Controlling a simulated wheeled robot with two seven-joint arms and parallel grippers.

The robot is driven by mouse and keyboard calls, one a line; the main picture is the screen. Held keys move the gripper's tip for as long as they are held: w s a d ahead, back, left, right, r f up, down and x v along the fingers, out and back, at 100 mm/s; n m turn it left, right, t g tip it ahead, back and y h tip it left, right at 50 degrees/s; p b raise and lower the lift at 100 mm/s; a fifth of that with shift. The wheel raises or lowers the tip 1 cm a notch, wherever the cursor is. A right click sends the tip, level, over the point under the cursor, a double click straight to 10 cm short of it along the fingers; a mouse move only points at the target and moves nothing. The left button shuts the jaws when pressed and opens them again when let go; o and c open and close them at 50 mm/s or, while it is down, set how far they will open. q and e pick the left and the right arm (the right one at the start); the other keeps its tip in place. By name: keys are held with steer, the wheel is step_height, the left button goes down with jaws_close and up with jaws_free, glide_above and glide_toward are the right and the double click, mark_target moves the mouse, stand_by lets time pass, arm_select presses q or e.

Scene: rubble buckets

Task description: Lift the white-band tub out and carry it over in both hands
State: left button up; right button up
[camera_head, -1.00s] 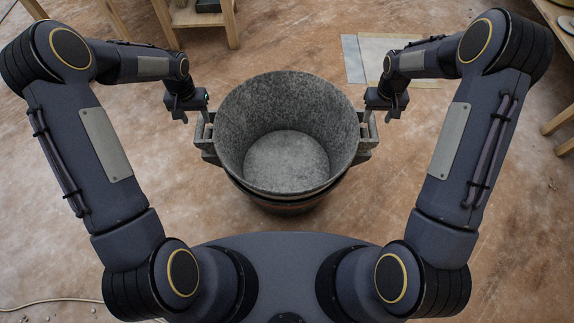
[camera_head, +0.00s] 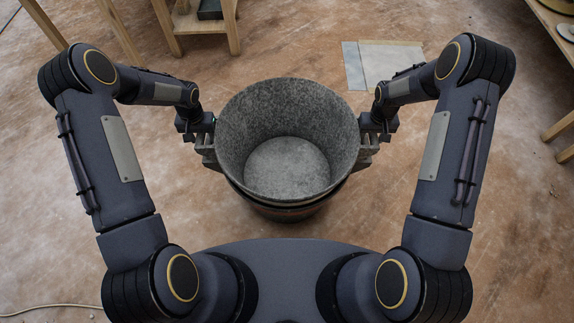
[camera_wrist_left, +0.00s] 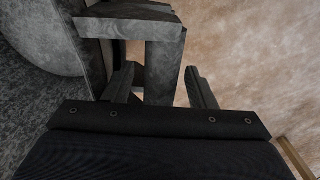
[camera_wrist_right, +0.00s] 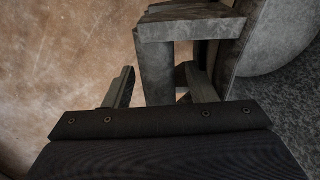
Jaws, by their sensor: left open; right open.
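The grey speckled tub (camera_head: 285,105) stands upright and empty in front of me, its lower part inside a darker outer vessel (camera_head: 285,213). I cannot make out a white band on it. My left gripper (camera_head: 208,140) is open at the tub's left handle. In the left wrist view the handle's bar (camera_wrist_left: 164,65) stands between the two open fingers. My right gripper (camera_head: 375,138) is open at the right handle. In the right wrist view that handle's bar (camera_wrist_right: 155,75) stands between the open fingers. Whether any finger touches a bar is unclear.
A wooden stool (camera_head: 197,27) with a dark box (camera_head: 210,9) stands behind at the upper left. Pale flat sheets (camera_head: 390,65) lie on the floor behind the right gripper. A wooden table (camera_head: 550,22) edges in at the right. The brown floor around the tub is clear.

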arm_select(q)
steer(key=shift+f, duration=0.2)
arm_select(e)
steer(key=shift+f, duration=0.2)
arm_select(q)
jaws_close()
arm_select(e)
jaws_close()
arm_select(q)
steer(key=shift+r, duration=0.1)
arm_select(e)
steer(key=shift+r, duration=0.1)
stand_by(0.8)
